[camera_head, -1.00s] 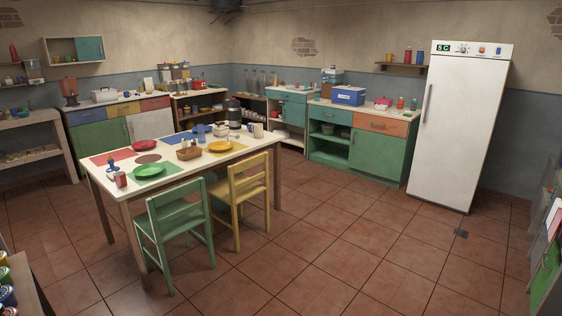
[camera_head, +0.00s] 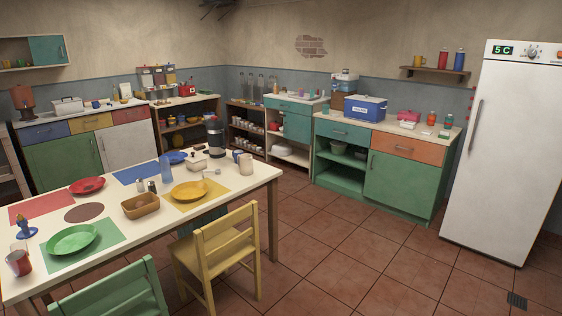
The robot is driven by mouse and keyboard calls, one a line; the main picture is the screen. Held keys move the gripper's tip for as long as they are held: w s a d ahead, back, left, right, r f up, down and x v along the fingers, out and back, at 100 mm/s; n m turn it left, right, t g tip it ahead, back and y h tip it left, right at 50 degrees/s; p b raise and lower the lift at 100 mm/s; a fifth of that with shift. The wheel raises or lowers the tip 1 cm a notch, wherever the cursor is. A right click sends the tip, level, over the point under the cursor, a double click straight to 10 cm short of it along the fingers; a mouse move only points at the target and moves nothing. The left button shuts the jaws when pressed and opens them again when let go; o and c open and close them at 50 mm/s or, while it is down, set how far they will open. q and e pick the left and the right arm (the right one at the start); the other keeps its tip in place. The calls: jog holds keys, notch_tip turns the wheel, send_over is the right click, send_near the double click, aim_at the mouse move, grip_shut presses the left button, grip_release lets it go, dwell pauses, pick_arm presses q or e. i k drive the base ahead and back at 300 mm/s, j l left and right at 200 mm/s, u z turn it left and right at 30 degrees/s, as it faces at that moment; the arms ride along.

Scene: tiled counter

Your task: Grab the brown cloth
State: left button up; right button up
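A flat, round, dark brown piece (camera_head: 84,212) lies on the white dining table (camera_head: 150,232), between the red mat and the green mat. I cannot tell whether it is cloth or a placemat. No other brown cloth can be made out. A brown basket (camera_head: 140,205) with something inside stands to its right. Neither of my grippers is in view.
Yellow chair (camera_head: 225,240) and green chair (camera_head: 115,290) stand at the table's near side. Open tiled floor (camera_head: 370,265) lies to the right, before the green cabinet (camera_head: 398,186) and white fridge (camera_head: 510,150). Several plates and cups are on the table.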

aim_at(199, 146)
jog(key=i+u, duration=0.1)
jog(key=i, duration=0.45)
jog(key=i+l+u, duration=0.15)
jog(key=i, duration=0.4)
jog(key=i+l+u, duration=0.1)
jog(key=i, duration=0.45)
jog(key=i+l+u, duration=0.1)
jog(key=i+l, duration=0.15)
jog(key=i, duration=0.3)
jog(key=i+l+u, duration=0.4)
jog(key=i, duration=0.15)
jog(key=i+l+u, duration=0.4)
jog(key=l+u, duration=0.35)
jog(key=l, duration=1.5)
